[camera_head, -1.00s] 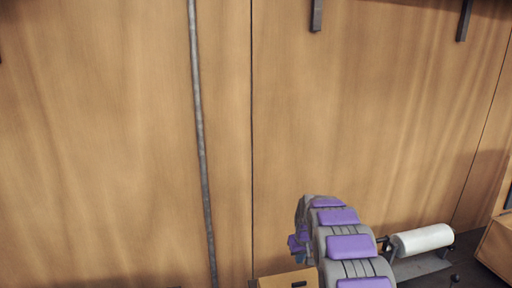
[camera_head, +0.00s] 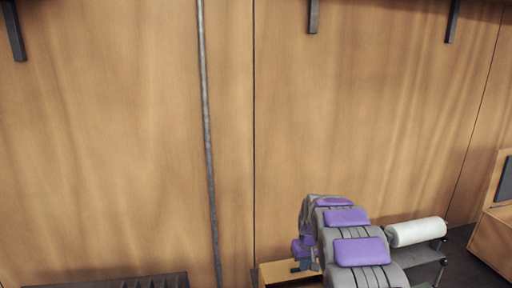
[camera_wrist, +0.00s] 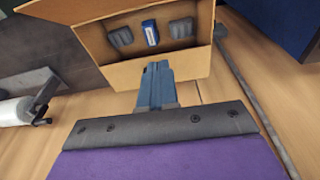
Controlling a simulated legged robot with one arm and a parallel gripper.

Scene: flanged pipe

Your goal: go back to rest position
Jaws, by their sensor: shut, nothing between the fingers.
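My gripper (camera_wrist: 156,85) shows at the centre of the wrist view as blue-grey fingers, closed together with nothing between them. It points toward an open cardboard box (camera_wrist: 122,78), and its tips overlap the box's near edge in the picture; I cannot tell whether they touch. In the head view my purple and grey arm is folded at the lower right. The gripper's end is mostly hidden behind the arm there.
The box holds grey blocks and a blue block (camera_wrist: 151,33). A thin grey pipe (camera_head: 207,130) runs up the wooden wall (camera_head: 120,150). A white roll (camera_head: 416,232) lies at the lower right. A dark ridged object (camera_head: 110,282) sits at the lower left.

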